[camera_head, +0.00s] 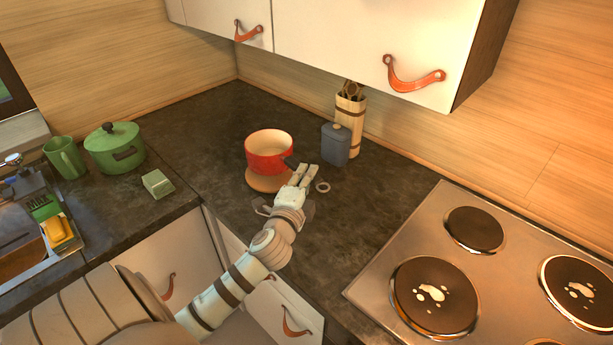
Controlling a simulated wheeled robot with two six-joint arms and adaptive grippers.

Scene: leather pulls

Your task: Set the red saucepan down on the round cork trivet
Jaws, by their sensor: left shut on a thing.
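The red saucepan (266,160) with a cream inside is upright over the round cork trivet (262,184) on the dark worktop. Only the front part of the trivet shows below the pan. I cannot tell whether the pan's base touches the trivet or hangs just above it. My left gripper (303,172) is at the pan's right front side, shut on its dark handle, which is mostly hidden by the fingers. My right gripper is not in view.
A blue-grey canister (335,146) and a wooden utensil holder (351,122) stand behind right of the pan. A green pot (115,150), mug (65,158) and small box (157,184) are left; the hob (411,245) is right.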

